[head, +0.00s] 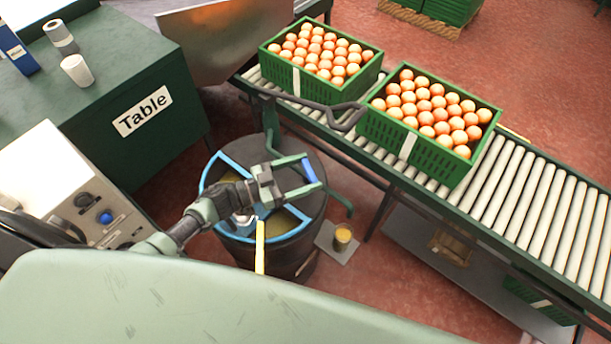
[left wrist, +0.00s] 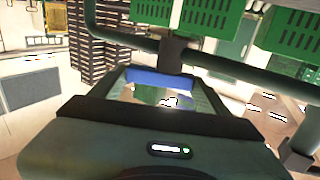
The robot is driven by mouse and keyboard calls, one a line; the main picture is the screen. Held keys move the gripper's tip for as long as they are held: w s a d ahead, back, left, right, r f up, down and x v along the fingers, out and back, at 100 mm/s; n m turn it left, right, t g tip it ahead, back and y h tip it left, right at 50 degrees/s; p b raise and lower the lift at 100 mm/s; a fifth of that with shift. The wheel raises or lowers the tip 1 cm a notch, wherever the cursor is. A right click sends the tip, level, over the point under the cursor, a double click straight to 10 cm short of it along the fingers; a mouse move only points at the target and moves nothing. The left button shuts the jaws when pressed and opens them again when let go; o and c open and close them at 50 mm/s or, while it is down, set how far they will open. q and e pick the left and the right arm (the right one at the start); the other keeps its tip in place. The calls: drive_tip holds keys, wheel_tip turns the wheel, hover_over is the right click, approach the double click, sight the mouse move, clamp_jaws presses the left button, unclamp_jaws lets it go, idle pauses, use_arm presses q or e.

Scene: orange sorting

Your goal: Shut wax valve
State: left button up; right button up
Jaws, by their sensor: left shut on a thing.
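My left gripper (head: 308,172) reaches in over a dark drum. It is shut on a blue bar that spans the gap between its fingertips. This blue bar (head: 312,170) looks like the wax valve's handle, though its link to a pipe is hard to see. In the left wrist view the blue bar (left wrist: 160,77) lies crosswise between the fingers, just below a dark pipe (left wrist: 110,40) with a short stub. The valve body is not clear in either view. My right gripper is not in view.
A roller conveyor (head: 520,190) carries two green crates of oranges. A dark looped bar (head: 320,108) juts out beside them. A green table (head: 110,75) stands left. A small tin (head: 343,236) sits right of the drum.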

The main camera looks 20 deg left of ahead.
use_arm(q)
drive_tip(key=m+g+h+b, duration=0.1)
drive_tip(key=m+g+b, duration=0.1)
drive_tip(key=g+b, duration=0.1)
drive_tip(key=m+g+h+b, duration=0.1)
drive_tip(key=m+g+b, duration=0.1)
drive_tip(key=b, duration=0.3)
drive_tip(key=a+m+g+h+b, duration=0.1)
drive_tip(key=m+g+h+b, duration=0.1)
drive_tip(key=g+b, duration=0.1)
drive_tip(key=shift+w+f+m+g+b, duration=0.3)
drive_tip(key=shift+w+m+g+b, duration=0.1)
drive_tip(key=shift+g, duration=0.4)
drive_tip(key=shift+r+m+g+b, duration=0.3)
drive_tip(key=shift+m+g+b, duration=0.2)
drive_tip(key=shift+g+b, duration=0.3)
drive_tip(key=o, duration=1.4)
drive_tip(key=shift+c, duration=0.2)
wheel_tip(320, 180, up, 20)
drive_tip(key=shift+p, duration=0.45)
